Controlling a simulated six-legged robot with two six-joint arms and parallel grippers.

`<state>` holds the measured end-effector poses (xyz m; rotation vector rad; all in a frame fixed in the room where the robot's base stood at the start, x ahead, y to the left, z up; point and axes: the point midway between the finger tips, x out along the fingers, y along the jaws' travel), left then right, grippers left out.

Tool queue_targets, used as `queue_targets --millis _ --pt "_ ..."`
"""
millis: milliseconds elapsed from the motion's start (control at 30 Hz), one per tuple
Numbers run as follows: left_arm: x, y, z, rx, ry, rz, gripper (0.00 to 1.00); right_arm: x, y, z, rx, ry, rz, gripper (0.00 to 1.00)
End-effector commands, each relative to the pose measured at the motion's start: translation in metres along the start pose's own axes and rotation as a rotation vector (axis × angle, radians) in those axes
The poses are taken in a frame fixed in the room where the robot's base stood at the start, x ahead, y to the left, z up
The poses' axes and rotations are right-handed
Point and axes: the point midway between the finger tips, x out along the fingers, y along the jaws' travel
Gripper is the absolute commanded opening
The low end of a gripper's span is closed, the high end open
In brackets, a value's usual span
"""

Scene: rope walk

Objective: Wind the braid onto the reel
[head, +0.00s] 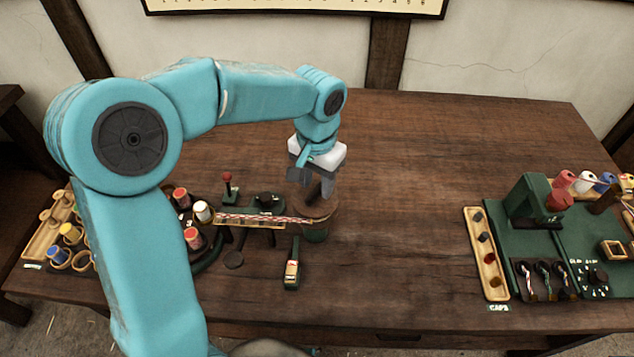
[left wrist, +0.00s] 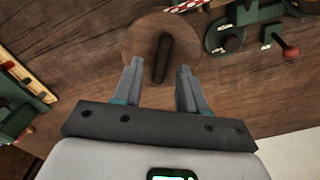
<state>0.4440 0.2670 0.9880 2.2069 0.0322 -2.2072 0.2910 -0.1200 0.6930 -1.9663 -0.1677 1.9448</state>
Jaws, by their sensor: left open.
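The reel (head: 326,208) is a round wooden disc on a green base near the middle of the table. A dark upright handle (left wrist: 164,50) stands on the disc. The red-and-white braid (head: 262,219) runs straight from the round braiding machine at left to the reel. A bit of the braid shows at the top of the left wrist view (left wrist: 186,5). My left gripper (head: 312,192) is open and points down over the reel. In the left wrist view its fingers (left wrist: 160,70) are either side of the handle's near end, with gaps. My right gripper is not in view.
A red-knobbed lever (head: 228,186) stands behind the braid. A small green tool (head: 292,268) lies in front of the reel. A bobbin rack (head: 45,240) is at far left. A caps tray (head: 484,250) and green station (head: 530,208) stand right. The table between is clear.

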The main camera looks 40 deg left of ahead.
Motion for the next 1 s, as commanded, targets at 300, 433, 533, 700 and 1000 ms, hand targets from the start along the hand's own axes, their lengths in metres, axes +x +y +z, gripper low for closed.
queue_targets --millis 300,433,533,700,1000 --pt "0.0114 -0.0009 -0.0012 0.0 -0.001 0.0 0.41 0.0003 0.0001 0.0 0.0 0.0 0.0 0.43" --pt "0.0113 -0.0008 -0.0011 0.0 -0.001 0.0 0.32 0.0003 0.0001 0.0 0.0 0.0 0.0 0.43" --pt "0.0111 -0.0008 -0.0011 0.0 -0.001 0.0 0.0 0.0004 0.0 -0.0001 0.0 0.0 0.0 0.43" --pt "0.0108 -0.0009 -0.0011 -0.001 -0.001 0.0 0.0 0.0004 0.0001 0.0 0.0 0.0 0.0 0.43" --pt "0.0109 -0.0013 -0.0011 -0.072 0.0 0.0 0.0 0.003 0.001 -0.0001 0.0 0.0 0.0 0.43"
